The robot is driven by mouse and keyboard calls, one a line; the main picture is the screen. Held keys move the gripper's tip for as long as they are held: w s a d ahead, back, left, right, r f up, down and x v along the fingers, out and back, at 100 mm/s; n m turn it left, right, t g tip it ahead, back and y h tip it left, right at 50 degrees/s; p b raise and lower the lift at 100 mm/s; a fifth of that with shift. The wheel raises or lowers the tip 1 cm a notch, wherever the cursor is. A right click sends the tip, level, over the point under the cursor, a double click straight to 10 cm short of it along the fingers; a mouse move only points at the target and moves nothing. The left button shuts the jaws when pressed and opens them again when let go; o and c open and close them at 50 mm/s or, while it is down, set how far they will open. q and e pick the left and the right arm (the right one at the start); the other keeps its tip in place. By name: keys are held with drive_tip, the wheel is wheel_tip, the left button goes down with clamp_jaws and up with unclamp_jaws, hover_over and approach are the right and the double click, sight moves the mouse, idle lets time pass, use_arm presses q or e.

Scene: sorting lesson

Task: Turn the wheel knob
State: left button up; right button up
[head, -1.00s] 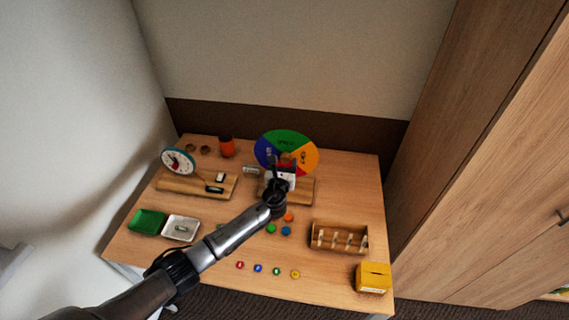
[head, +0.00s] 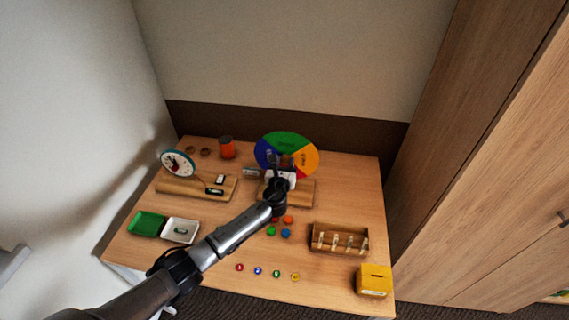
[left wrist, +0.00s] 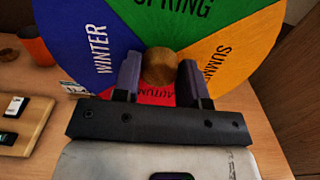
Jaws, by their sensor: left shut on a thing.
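The season wheel (head: 284,144) stands upright on a wooden base (head: 302,194) at the back of the table. It has green, blue, orange and red sectors. In the left wrist view the wheel (left wrist: 203,22) reads SPRING at the top, WINTER at left, SUMMER at right and AUTUMN below. A round wooden knob (left wrist: 160,66) sits at its centre. My left gripper (left wrist: 159,75) is shut on the knob, one finger on each side. In the head view my left gripper (head: 281,172) hides the lower middle of the wheel. My right gripper is not in view.
A dial clock (head: 178,163) stands left of the wheel, with an orange cup (head: 227,148) behind. Green (head: 147,223) and white (head: 181,230) trays lie front left. A wooden slotted box (head: 339,239) and yellow box (head: 373,280) stand right. Several coloured discs lie in front.

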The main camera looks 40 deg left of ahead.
use_arm(q)
drive_tip(key=shift+n, duration=0.3)
drive_tip(key=shift+c, duration=0.2)
drive_tip(key=n+b, duration=0.1)
drive_tip(key=n, duration=0.2)
drive_tip(key=shift+f+n+b, duration=0.1)
drive_tip(key=shift+n+b, duration=0.25)
drive_tip(key=shift+n, duration=0.05)
drive_tip(key=n+b, duration=0.1)
drive_tip(key=n, duration=0.3)
drive_tip(key=shift+a+f+n+b, duration=0.1)
drive_tip(key=shift+n+b, duration=0.2)
drive_tip(key=shift+b, duration=0.1)
drive_tip(key=n+b, duration=0.2)
drive_tip(key=n, duration=0.3)
drive_tip(key=shift+s, duration=0.1)
drive_tip(key=n+b, duration=0.1)
drive_tip(key=n, duration=0.1)
drive_tip(key=shift+n, duration=1)
drive_tip(key=o, duration=0.9)
